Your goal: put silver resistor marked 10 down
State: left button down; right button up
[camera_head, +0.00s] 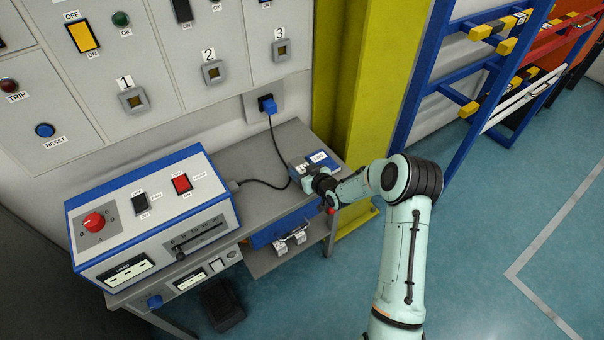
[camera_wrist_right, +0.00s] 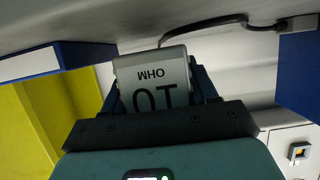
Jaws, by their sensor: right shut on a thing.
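The silver resistor (camera_wrist_right: 155,85) marked 10 OHM is clamped between the dark fingers of my right gripper (camera_wrist_right: 160,92) in the right wrist view, its lettering upside down there. In the head view my right gripper (camera_head: 312,178) is at the right end of the grey bench, beside a blue box with a white label (camera_head: 319,157). The fingertips and the resistor are small there, and I cannot tell whether the resistor touches a surface. My left gripper is not in view.
The grey bench (camera_head: 262,150) carries a blue and white control unit (camera_head: 150,215) on its left. A dark cable (camera_head: 268,183) runs to a blue plug (camera_head: 268,104). Below is a blue bin (camera_head: 268,235) with light blocks (camera_head: 291,243). A yellow post (camera_head: 372,90) stands right.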

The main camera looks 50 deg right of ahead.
jog(key=shift+f, duration=0.7)
jog(key=shift+f, duration=0.1)
jog(key=shift+s+f+b, duration=0.15)
jog(key=shift+f+b, duration=0.1)
jog(key=shift+b, duration=0.1)
jog(key=shift+f, duration=0.3)
grip_shut()
jog(key=o, duration=1.3)
grip_release()
jog(key=shift+a, duration=0.15)
